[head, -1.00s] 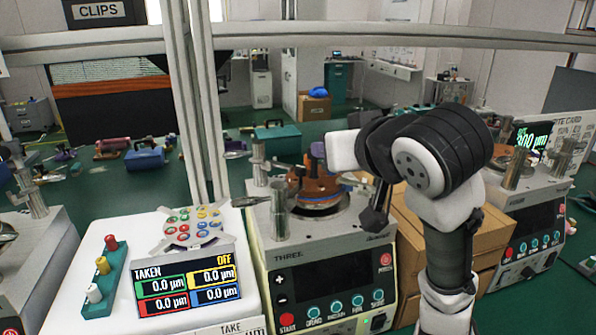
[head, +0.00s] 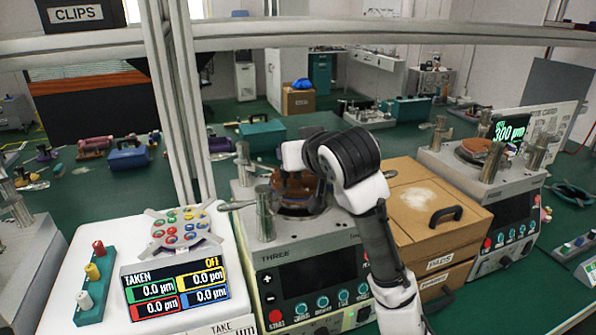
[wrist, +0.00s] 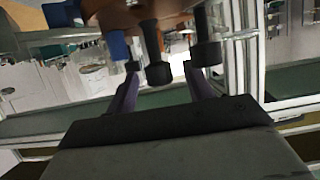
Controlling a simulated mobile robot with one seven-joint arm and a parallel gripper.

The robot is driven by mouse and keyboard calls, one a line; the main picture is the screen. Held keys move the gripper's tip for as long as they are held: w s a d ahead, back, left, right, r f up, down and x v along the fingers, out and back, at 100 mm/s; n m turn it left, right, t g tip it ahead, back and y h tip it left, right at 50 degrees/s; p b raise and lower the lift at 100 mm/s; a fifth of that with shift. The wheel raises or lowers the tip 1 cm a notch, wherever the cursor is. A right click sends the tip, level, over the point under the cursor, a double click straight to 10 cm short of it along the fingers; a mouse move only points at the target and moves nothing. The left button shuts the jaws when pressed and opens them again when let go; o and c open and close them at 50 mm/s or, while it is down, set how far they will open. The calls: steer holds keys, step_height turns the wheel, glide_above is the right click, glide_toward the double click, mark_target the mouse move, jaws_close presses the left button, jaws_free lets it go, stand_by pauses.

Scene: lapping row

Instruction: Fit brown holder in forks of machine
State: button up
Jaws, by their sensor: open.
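The brown holder (head: 293,184) sits on the round plate of machine THREE (head: 290,255), partly hidden behind my arm. In the wrist view the brown holder (wrist: 135,18) fills the top edge, with dark knobbed posts and a blue part hanging below it. My gripper (wrist: 162,88) is open there, its two purple-grey fingers apart and pointing up towards the holder's dark posts. I see no grip on it. In the head view my fingers are hidden by my arm. Metal posts (head: 264,213) stand beside the plate; whether the holder is seated in the forks I cannot tell.
Brown boxes marked PADS (head: 425,215) stand close right of machine THREE. Another machine (head: 480,190) with a brown piece on it is further right. A white unit with a readout (head: 175,285) is left, beside a peg rack (head: 96,280). A frame upright (head: 170,100) rises behind.

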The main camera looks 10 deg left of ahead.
steer(key=shift+w+a+f, duration=0.15)
steer(key=shift+w+a, duration=0.05)
steer(key=shift+w, duration=0.15)
jaws_close()
